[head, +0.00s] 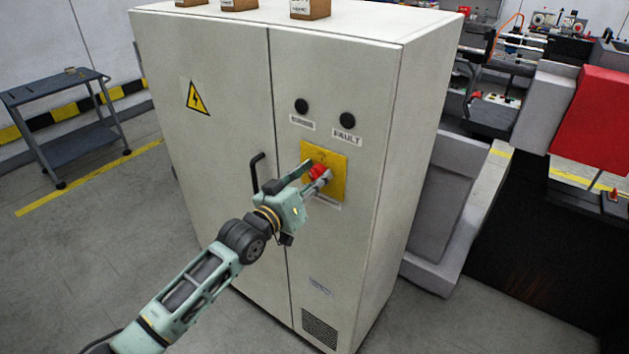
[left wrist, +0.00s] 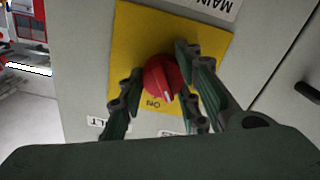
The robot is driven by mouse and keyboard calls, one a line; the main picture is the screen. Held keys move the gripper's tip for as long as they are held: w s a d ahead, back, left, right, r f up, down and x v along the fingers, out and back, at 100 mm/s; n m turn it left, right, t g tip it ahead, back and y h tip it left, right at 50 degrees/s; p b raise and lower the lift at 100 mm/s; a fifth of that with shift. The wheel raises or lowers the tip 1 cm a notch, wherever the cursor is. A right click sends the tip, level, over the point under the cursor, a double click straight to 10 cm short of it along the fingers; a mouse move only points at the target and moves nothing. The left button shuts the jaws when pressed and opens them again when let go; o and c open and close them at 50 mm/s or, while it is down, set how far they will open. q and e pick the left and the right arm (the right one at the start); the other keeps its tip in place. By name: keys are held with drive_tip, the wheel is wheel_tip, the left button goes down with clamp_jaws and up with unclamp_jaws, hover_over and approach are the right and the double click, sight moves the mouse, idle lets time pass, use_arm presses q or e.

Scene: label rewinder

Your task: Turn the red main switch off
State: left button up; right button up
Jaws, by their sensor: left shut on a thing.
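The red main switch (head: 319,172) sits on a yellow plate (head: 338,187) on the right door of a grey electrical cabinet (head: 225,135). In the left wrist view the red knob (left wrist: 163,77) is round with a pale pointer mark, and the yellow plate (left wrist: 140,30) shows lettering near the knob. My left gripper (head: 318,175) is at the switch, its fingers on either side of the knob and shut on it. It also shows in the left wrist view (left wrist: 158,82). The fingers partly hide the knob in the head view. My right gripper is not in view.
A black door handle (head: 256,171) is left of the switch. Two dark round indicators (head: 301,106) sit above it, one labelled FAULT. Small boxes (head: 310,9) stand on the cabinet top. A grey cart (head: 75,130) is at the left, with open floor around it.

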use_arm(q)
drive_tip(key=n, duration=0.2)
drive_tip(key=n+b, duration=0.1)
drive_tip(key=n, duration=0.2)
drive_tip(key=shift+s+d+f+n, duration=0.1)
drive_tip(key=shift+d+f+n, duration=0.05)
drive_tip(key=shift+n, duration=1.35)
drive_tip(key=shift+r+n, duration=0.2)
drive_tip(key=shift+n, duration=1.3)
drive_tip(key=shift+r, duration=0.1)
drive_tip(key=o, duration=1.1)
drive_tip(key=shift+a, duration=0.2)
